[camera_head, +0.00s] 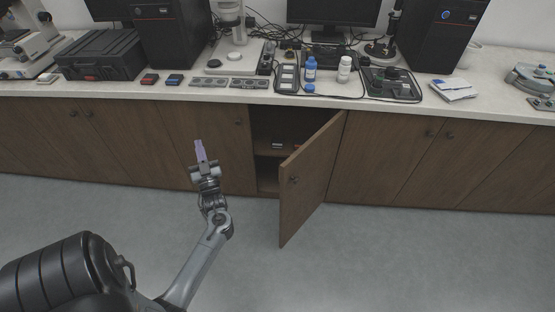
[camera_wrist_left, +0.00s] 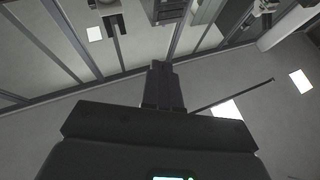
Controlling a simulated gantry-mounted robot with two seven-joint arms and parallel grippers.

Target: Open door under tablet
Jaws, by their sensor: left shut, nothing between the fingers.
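A brown cabinet door (camera_head: 305,180) under the counter stands swung out toward me, showing part of the dark cabinet inside (camera_head: 268,135). A small round knob (camera_head: 294,180) sits on the door. A flat dark device with light panels (camera_head: 287,78) lies on the counter above the opening; I cannot tell if it is the tablet. My left gripper (camera_head: 199,151) is shut and empty, pointing up in front of the closed door left of the opening. It is apart from the open door. In the left wrist view the shut fingers (camera_wrist_left: 162,86) show. My right gripper is not in view.
Inside the cabinet a small dark object (camera_head: 277,144) lies on a shelf. Closed doors (camera_head: 385,160) continue on the right. Bottles (camera_head: 310,70) and a dark tray (camera_head: 392,84) stand on the counter. The grey floor (camera_head: 400,260) is clear.

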